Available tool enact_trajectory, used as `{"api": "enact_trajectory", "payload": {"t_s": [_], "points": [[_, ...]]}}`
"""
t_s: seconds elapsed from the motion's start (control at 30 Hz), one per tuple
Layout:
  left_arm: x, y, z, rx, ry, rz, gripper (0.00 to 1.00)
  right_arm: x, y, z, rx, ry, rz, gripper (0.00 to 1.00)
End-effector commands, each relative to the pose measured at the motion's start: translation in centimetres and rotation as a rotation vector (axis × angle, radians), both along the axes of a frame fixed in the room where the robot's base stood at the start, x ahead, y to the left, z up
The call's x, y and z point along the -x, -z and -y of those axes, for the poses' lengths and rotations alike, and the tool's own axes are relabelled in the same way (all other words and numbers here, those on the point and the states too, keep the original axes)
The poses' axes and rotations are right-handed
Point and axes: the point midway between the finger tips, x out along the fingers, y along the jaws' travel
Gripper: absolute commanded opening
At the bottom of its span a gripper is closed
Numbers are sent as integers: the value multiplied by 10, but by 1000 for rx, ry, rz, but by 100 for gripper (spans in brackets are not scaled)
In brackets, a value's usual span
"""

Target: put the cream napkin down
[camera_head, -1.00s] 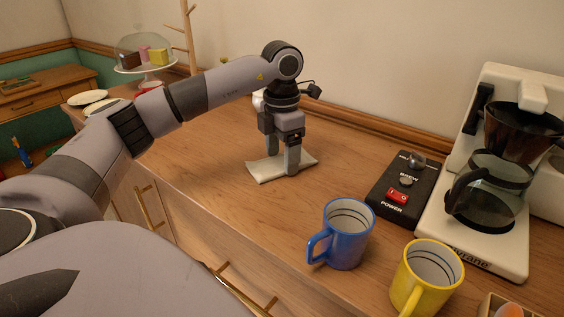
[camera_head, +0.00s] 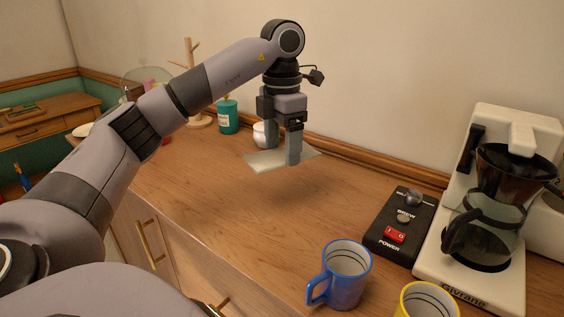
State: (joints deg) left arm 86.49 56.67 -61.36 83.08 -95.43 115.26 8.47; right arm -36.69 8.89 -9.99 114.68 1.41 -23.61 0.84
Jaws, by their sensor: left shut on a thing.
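The cream napkin (camera_head: 258,162) is a flat, thin square sheet in the upper middle of the head view. My left gripper (camera_head: 282,156) points straight down and is shut on the napkin. It holds the napkin roughly level above the wooden counter (camera_head: 225,190), with a faint shadow on the wood below. The fingers hide part of the napkin. My right gripper is not in view.
A blue mug (camera_head: 345,280), a yellow mug (camera_head: 425,302), a black switch box (camera_head: 398,228) and a coffee maker (camera_head: 480,268) stand on the right. A green jar (camera_head: 228,117) and a white round object (camera_head: 259,135) are behind the gripper. The middle counter is clear.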

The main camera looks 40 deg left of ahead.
Motion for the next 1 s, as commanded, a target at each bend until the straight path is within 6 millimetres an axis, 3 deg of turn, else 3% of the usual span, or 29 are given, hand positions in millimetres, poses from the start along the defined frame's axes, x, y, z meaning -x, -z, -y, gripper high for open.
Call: {"api": "enact_trajectory", "payload": {"t_s": [0.03, 0.1, 0.4, 0.6, 1.0], "points": [[0, -20, -1, -1, -2, 4, 41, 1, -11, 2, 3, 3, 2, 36], [0, -34, -1, -1, -2, 4, 41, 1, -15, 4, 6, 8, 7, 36], [0, -76, 0, 0, -2, 2, 41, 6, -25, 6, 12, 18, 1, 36], [0, -87, 0, 0, -1, 1, 41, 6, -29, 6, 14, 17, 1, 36], [0, -89, 0, 0, -1, 0, 41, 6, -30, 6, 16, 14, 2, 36]]}}
